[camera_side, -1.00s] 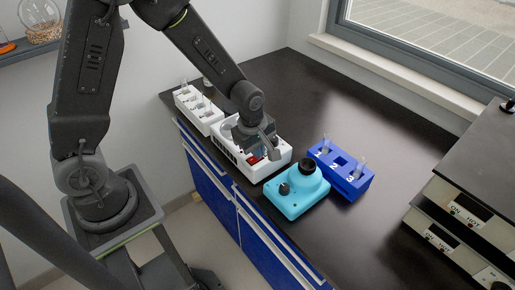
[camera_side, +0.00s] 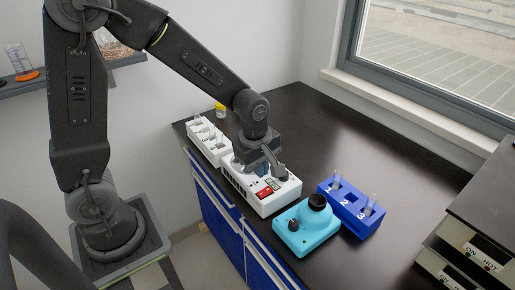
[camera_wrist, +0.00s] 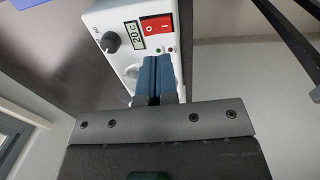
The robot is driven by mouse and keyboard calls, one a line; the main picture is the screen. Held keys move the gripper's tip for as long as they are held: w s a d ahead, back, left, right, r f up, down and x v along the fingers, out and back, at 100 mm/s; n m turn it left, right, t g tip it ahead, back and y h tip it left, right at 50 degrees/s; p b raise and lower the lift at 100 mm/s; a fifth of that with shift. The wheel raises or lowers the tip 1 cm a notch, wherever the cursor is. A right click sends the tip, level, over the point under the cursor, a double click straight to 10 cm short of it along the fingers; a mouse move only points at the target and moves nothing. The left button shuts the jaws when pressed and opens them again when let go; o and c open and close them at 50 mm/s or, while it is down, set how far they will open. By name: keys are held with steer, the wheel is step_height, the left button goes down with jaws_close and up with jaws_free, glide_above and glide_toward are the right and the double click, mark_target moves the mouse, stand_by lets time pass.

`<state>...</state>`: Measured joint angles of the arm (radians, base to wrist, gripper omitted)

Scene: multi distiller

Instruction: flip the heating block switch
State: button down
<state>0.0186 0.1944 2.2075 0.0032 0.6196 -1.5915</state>
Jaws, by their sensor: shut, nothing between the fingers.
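The white heating block (camera_side: 262,203) stands on the black bench, with a red switch (camera_side: 264,193) on its top. In the wrist view the block (camera_wrist: 113,14) shows the red switch (camera_wrist: 157,27) marked O and I, a display (camera_wrist: 137,37) reading 20 C and a dark knob (camera_wrist: 110,42). I cannot tell which side of the switch is pressed. My gripper (camera_side: 272,160) is over the block, near the switch and apart from it as far as I can see. In the wrist view its blue fingers (camera_wrist: 157,62) are together and empty, just below the switch. They hide part of the block's face.
A cyan device (camera_side: 304,228) with black knobs and a blue numbered tube rack (camera_side: 350,209) stand right of the block. A white tube rack (camera_side: 208,143) and a small yellow-topped jar (camera_side: 220,109) stand behind it.

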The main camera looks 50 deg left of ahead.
step_height(320, 180, up, 7)
glide_above(268, 189)
steer(key=s, duration=0.4)
steer(key=shift+w, duration=0.25)
steer(key=shift+w+r, duration=0.1)
steer(key=shift+w, duration=0.7)
steer(key=f, duration=0.4)
steer(key=w+f, duration=0.1)
steer(key=f, duration=0.9)
steer(key=shift+w, duration=0.35)
